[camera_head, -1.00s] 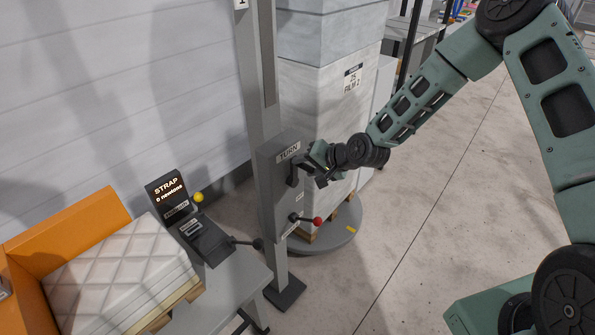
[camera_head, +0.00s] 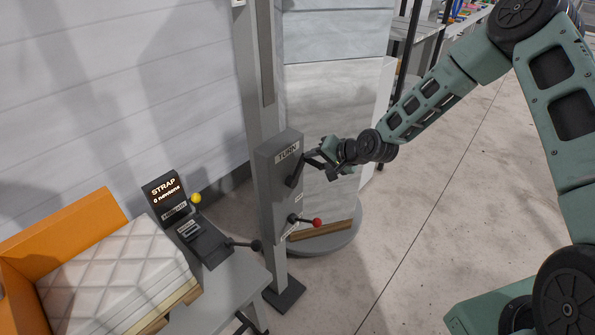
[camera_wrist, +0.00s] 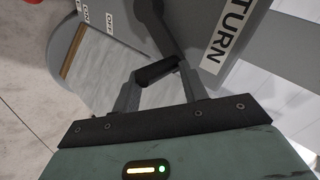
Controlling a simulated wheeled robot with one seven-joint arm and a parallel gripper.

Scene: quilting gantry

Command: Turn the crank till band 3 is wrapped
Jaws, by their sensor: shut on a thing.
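The grey crank box (camera_head: 270,200) marked TURN is fixed to a grey column. Its dark crank (camera_head: 294,172) reaches up and right from the box face. My gripper (camera_head: 318,163) is shut on the crank's black handle; in the wrist view the two fingers lie either side of this handle (camera_wrist: 157,73). The tall pale wrapped load (camera_head: 328,120) stands behind on a round grey turntable (camera_head: 345,238). No band label shows on its visible face, so I cannot tell which part is band 3.
A red-knobbed lever (camera_head: 317,222) sticks out below the crank. Floor at right is clear.

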